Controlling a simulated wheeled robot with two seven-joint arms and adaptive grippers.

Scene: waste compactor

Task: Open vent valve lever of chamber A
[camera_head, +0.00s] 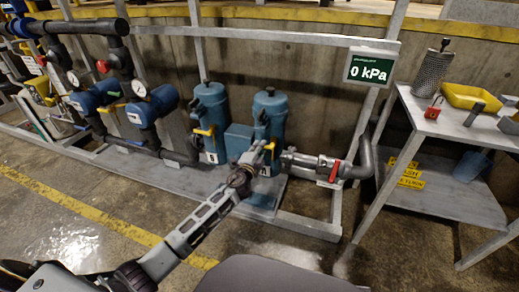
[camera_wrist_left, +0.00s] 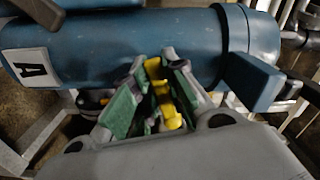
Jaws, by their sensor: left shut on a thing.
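Chamber A (camera_head: 270,108) is the blue upright cylinder right of centre in the head view. In the left wrist view its blue body (camera_wrist_left: 130,45) lies across the top, with a white label marked A (camera_wrist_left: 35,67). The yellow vent valve lever (camera_wrist_left: 160,88) sits between the green-padded fingers of my left gripper (camera_wrist_left: 153,95). In the head view my left gripper (camera_head: 258,152) reaches the front of chamber A and is shut on the lever, mostly hiding it. My right gripper is not in view.
A second blue cylinder (camera_head: 209,105) with its own yellow lever (camera_head: 204,131) stands close on the left. A pipe with a red-handled valve (camera_head: 334,170) runs to the right. A green display (camera_head: 370,69) reads 0 kPa. A metal table (camera_head: 440,125) holds tools and a yellow tray (camera_head: 470,96).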

